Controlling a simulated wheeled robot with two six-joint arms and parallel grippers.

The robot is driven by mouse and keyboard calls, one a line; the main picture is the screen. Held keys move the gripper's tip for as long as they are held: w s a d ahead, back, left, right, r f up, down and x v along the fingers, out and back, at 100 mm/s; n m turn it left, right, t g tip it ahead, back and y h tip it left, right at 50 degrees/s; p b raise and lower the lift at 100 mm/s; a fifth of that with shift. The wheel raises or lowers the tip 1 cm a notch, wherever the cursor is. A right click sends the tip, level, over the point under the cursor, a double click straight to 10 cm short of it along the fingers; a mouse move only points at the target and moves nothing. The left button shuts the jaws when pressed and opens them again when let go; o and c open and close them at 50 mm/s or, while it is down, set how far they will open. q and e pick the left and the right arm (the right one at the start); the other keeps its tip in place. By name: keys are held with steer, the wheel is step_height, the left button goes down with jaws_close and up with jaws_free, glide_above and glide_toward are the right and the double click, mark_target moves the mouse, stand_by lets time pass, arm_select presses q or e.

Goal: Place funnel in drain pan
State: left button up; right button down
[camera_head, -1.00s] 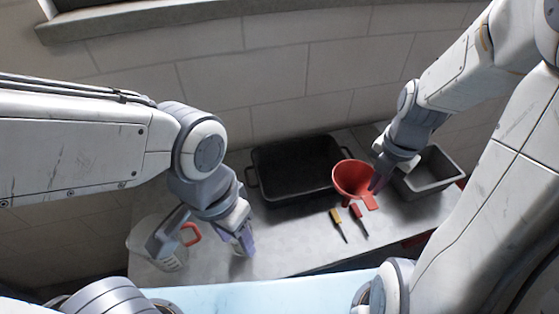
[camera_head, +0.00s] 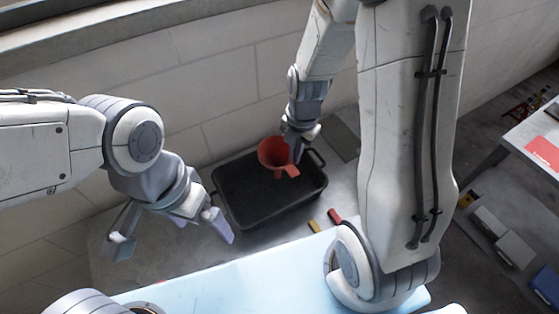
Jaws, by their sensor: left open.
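The red funnel (camera_head: 270,153) is held over the back right part of the black drain pan (camera_head: 228,200). My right gripper (camera_head: 297,152) is shut on the funnel near its tab, and the funnel's wide mouth faces up. It appears to be above the pan floor; I cannot tell whether its lower end touches. The drain pan rests on the grey table, with a handle at its right end. My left gripper (camera_head: 172,238) is open and empty, its fingers wide apart, to the left of the pan.
A yellow-handled tool (camera_head: 314,227) and a red-handled tool (camera_head: 334,215) lie on the table (camera_head: 275,233) right of the pan. A grey tray (camera_head: 343,140) is mostly hidden behind my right arm. Another table (camera_head: 535,145) and boxes on the floor stand at far right.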

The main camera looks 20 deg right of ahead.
mark_target(280, 164)
steer(key=w+a+f, duration=0.1)
steer(key=w+a+f+p, duration=0.1)
steer(key=a, duration=0.1)
steer(key=shift+w+f, duration=0.25)
step_height(280, 164, down, 4)
steer(key=shift+r+p, duration=0.15)
steer(key=shift+p, duration=0.2)
steer(key=shift+f+b, duration=0.25)
steer(key=shift+b, duration=0.05)
steer(key=c, duration=1.1)
jaws_free()
